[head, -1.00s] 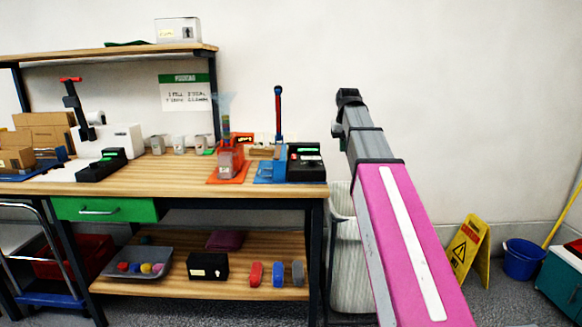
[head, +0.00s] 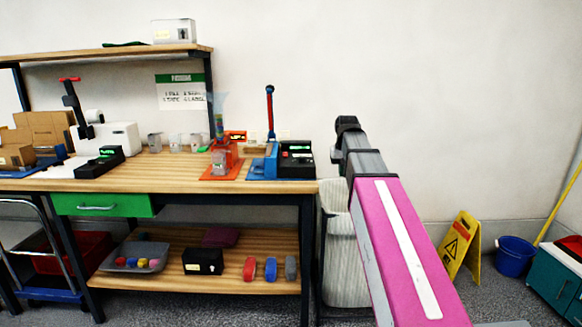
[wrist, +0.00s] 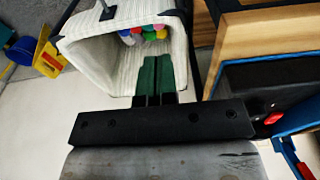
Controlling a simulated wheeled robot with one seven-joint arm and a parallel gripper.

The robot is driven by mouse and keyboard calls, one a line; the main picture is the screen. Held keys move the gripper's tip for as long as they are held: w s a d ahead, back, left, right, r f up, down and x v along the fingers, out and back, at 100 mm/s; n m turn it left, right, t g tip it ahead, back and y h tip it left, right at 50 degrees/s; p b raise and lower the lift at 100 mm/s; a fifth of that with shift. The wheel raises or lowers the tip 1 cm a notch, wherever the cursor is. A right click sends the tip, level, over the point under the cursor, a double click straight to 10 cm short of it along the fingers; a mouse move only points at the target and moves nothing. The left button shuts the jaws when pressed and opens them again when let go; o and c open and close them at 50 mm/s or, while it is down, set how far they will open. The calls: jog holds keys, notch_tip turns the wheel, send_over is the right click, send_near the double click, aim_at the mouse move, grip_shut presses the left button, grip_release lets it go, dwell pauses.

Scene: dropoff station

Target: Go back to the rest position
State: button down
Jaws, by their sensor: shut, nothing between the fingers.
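My arm, pink and grey, reaches forward in the right half of the head view, with its far dark end just right of the workbench (head: 240,186). My gripper is not distinguishable there. In the wrist view my gripper (wrist: 157,65) has its two green fingers together with nothing between them. The fingers appear in front of the mouth of a whitish ribbed bin (wrist: 92,50). Several coloured items (wrist: 148,33) lie inside the bin. The bin (head: 345,250) also shows in the head view, partly covered by my arm.
The bench's right end holds a blue and black device (head: 296,160) and an orange stand (head: 222,165). A lower shelf (head: 225,284) holds a grey tray and small objects. A yellow floor sign (head: 458,245) and a blue bucket (head: 515,257) stand at right. The wall above my arm is clear.

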jog(key=s+f, duration=0.6)
jog(key=f, duration=0.6)
jog(key=s+f+g, duration=0.1)
jog(key=s+f, duration=0.6)
jog(key=f, duration=0.5)
jog(key=s+f, duration=0.7)
jog(key=f, duration=0.5)
